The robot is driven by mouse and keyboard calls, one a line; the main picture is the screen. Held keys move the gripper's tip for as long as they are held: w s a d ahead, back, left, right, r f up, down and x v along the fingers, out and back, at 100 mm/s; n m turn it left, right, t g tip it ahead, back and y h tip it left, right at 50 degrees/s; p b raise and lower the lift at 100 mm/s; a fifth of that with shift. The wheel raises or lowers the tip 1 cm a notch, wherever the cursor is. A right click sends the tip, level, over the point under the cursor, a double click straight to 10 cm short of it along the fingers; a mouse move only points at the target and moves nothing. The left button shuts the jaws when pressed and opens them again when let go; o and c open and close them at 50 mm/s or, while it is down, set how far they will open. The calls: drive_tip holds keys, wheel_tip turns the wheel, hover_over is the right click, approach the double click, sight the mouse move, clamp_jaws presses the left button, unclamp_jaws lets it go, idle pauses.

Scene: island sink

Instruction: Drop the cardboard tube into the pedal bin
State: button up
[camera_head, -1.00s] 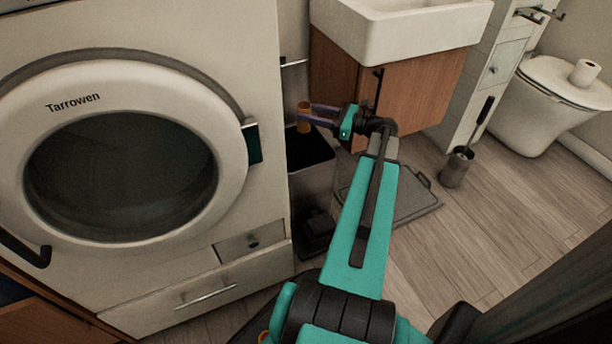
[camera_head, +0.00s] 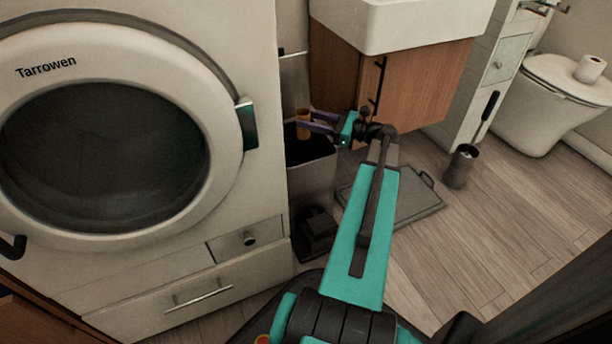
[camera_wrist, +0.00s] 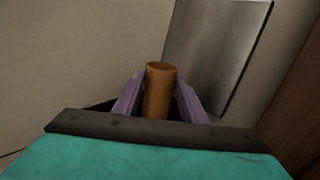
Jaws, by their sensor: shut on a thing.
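The cardboard tube (camera_head: 303,124) is a short orange-brown cylinder. My gripper (camera_head: 312,121) is shut on it and holds it upright over the open top of the pedal bin (camera_head: 312,180). In the wrist view the tube (camera_wrist: 159,92) stands between the two purple fingers of my gripper (camera_wrist: 160,100). The bin is a grey box with a dark opening, between the washing machine and the wooden cabinet. Its metal lid (camera_wrist: 215,45) stands raised behind the tube in the wrist view. The bin's inside is dark, and the opening is mostly hidden in the wrist view.
The white washing machine (camera_head: 250,190) stands close on the left of the bin. A wooden cabinet (camera_head: 425,85) under a white sink (camera_head: 420,22) is on the right. A grey scale or mat (camera_head: 410,205) lies on the floor. A toilet brush holder (camera_head: 459,166) stands farther right.

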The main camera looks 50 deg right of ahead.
drive_tip(key=shift+f, duration=0.1)
drive_tip(key=o, duration=1.1)
drive_tip(key=p+v, duration=0.5)
drive_tip(key=v, duration=0.9)
idle(0.5)
